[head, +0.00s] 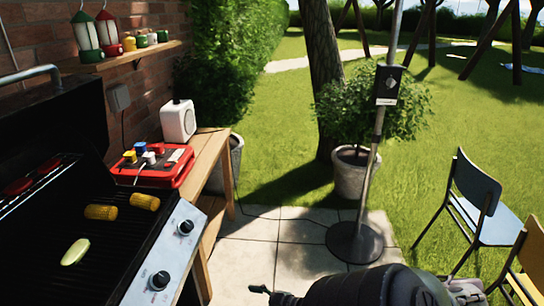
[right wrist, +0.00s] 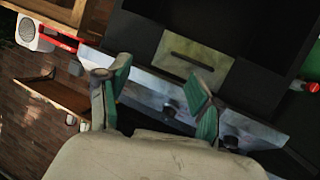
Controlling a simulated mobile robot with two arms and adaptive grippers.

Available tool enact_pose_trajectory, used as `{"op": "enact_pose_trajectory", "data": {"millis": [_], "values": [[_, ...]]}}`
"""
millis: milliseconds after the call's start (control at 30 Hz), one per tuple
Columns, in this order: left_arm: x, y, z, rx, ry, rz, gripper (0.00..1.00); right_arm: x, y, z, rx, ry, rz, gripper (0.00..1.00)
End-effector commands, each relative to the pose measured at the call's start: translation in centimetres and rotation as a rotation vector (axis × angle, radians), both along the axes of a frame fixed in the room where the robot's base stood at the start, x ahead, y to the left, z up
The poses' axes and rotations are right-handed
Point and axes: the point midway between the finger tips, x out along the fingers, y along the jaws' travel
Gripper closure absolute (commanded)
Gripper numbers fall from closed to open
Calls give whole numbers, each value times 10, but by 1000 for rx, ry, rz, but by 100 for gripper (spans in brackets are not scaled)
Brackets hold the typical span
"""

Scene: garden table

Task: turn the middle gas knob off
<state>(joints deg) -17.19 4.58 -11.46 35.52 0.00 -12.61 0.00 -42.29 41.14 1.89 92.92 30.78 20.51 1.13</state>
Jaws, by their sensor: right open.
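The grill's light control panel (head: 165,255) runs along its front edge at the lower left of the head view. Two dark round knobs show on it, a farther one (head: 185,227) and a nearer one (head: 159,280); the panel's near end is cut off, so I cannot tell which is the middle one. My right gripper (head: 262,290) is at the bottom, right of the panel and apart from it. In the right wrist view its green fingers (right wrist: 158,75) are spread and empty. A dark knob (right wrist: 170,108) shows between them, another (right wrist: 230,142) beyond the right finger. My left gripper is not in view.
Corn (head: 101,212) and a pale vegetable slice (head: 75,251) lie on the grill grate (head: 40,240). A red toolbox-like case (head: 165,172) and a white radio (head: 178,121) stand behind. A pole on a round base (head: 354,243) and chairs (head: 478,200) stand right. Paving between is clear.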

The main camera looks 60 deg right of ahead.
Motion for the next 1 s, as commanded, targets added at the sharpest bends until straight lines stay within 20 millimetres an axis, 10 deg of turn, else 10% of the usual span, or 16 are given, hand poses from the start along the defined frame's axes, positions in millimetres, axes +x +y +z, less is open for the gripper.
{"op": "enact_pose_trajectory", "data": {"millis": [533,1000], "values": [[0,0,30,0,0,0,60,-52,-8,-88,-55,266,-106,35],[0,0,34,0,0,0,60,-65,-5,-108,-62,327,-121,35]]}}
